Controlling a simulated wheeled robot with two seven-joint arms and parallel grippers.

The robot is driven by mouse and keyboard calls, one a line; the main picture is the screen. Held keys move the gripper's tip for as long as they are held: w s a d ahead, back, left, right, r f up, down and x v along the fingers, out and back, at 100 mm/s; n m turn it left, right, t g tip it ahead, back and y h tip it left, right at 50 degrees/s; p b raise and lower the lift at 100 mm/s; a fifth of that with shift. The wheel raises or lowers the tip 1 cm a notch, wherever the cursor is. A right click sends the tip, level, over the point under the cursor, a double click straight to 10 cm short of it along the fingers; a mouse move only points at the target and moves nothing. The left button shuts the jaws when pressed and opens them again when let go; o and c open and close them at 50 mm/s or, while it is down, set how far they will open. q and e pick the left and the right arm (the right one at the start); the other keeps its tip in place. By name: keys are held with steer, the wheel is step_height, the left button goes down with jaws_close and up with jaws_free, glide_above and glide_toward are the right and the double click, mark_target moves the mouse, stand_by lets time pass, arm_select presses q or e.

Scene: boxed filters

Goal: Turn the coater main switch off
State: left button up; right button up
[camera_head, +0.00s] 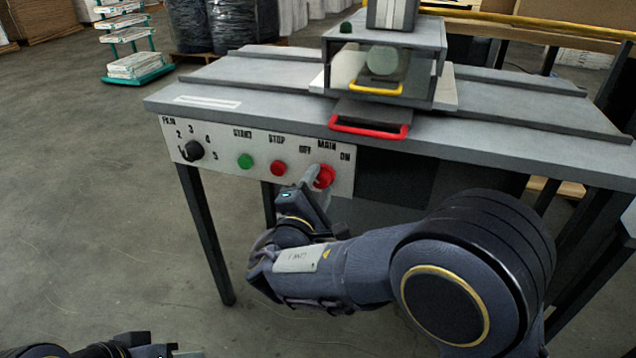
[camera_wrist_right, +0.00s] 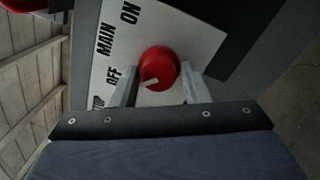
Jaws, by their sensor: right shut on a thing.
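The coater's main switch is a red round knob (camera_head: 325,176) at the right end of the white control panel (camera_head: 222,160), below the word MAIN and between OFF and ON. My right gripper (camera_head: 318,182) is shut on it. In the right wrist view the red knob (camera_wrist_right: 158,62) sits between the two grey fingers, and its short white mark points to the lower left, on the OFF side. My left gripper (camera_head: 185,353) only just shows at the bottom left edge of the head view, away from the panel; its jaws cannot be made out.
Left of the switch on the panel are a red stop button (camera_head: 278,168), a green start button (camera_head: 245,161) and a black film dial (camera_head: 192,151). A red handle (camera_head: 368,130) juts from the table edge above. Open floor lies left.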

steer(key=shift+r, duration=0.3)
steer(key=o, duration=0.7)
steer(key=shift+w, duration=0.1)
steer(key=shift+o, duration=0.6)
steer(key=shift+f, duration=0.15)
steer(key=p+v, duration=0.1)
steer(key=v, duration=0.7)
steer(key=shift+w+d, duration=0.1)
steer(key=shift+d, duration=0.05)
